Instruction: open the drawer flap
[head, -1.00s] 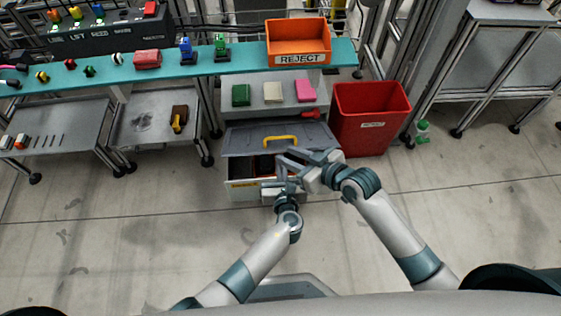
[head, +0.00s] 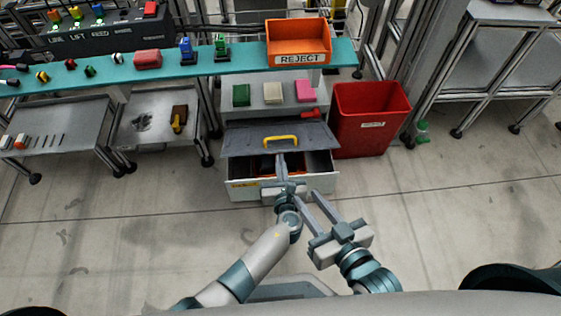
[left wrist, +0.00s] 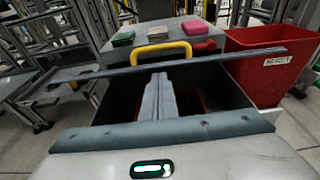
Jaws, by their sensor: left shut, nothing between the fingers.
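The grey drawer flap (head: 248,142) with its yellow handle (head: 281,141) lies over the rear of the pulled-out drawer (head: 318,186). A dark gap shows between the flap's front edge and the drawer front. My left gripper (head: 281,157) is shut and empty, reaching over the drawer front with its tips at the flap's front edge. In the left wrist view, the joined fingers (left wrist: 158,80) end just below the flap's edge (left wrist: 225,60); contact is unclear. My right gripper (head: 310,197) is open and empty, in front of the drawer's right part.
A red bin (head: 368,118) stands close to the drawer's right. Above the flap, a shelf (head: 258,103) holds green, cream and pink blocks. An orange REJECT tray (head: 298,40) stands on the teal bench. The floor in front is clear.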

